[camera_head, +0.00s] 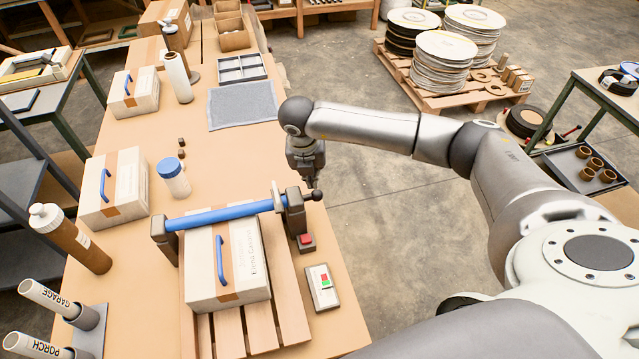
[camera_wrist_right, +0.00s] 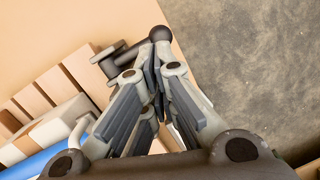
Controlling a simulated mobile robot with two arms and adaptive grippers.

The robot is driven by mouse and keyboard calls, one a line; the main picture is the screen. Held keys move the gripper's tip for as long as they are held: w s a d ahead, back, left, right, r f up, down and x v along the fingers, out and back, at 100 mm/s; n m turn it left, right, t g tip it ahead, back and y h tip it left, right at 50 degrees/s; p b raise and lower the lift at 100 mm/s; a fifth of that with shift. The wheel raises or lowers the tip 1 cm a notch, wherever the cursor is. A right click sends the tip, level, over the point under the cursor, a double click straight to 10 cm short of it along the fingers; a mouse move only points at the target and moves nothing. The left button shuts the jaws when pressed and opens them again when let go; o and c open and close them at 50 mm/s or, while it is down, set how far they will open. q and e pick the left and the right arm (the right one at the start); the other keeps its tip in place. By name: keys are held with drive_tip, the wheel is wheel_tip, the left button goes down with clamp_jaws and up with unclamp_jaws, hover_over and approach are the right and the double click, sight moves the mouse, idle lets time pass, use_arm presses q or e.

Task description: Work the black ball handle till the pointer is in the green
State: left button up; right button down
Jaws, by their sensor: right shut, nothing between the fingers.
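The black ball handle (camera_head: 316,196) sits at the right end of the post beside the blue roller bar; in the right wrist view the black ball (camera_wrist_right: 161,34) is just beyond my fingertips. My right gripper (camera_head: 313,184) points down just above the ball, shut and empty; its fingers (camera_wrist_right: 152,90) come together in the right wrist view. I cannot tell whether the tips touch the ball. A grey disc (camera_head: 277,198) stands nearly edge-on at the post; I cannot make out a pointer or a green zone on it. My left gripper is not in view.
The blue bar (camera_head: 220,215) spans two dark posts over a carton (camera_head: 243,260) on wooden slats. A red button (camera_head: 306,239) and a switch box (camera_head: 322,287) are near the table's right edge. A white jar (camera_head: 174,180) stands left. Open floor lies right of the table.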

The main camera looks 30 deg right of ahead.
sight(316, 192)
drive_tip(key=m+p, duration=0.1)
drive_tip(key=m, duration=0.1)
drive_tip(key=m+p, duration=0.1)
drive_tip(key=m, duration=0.1)
drive_tip(key=shift+s+r, duration=0.1)
drive_tip(key=shift+r, duration=0.2)
drive_tip(key=shift+f, duration=0.15)
drive_tip(key=shift+b+x, duration=2.2)
drive_tip(key=shift+x, duration=1.2)
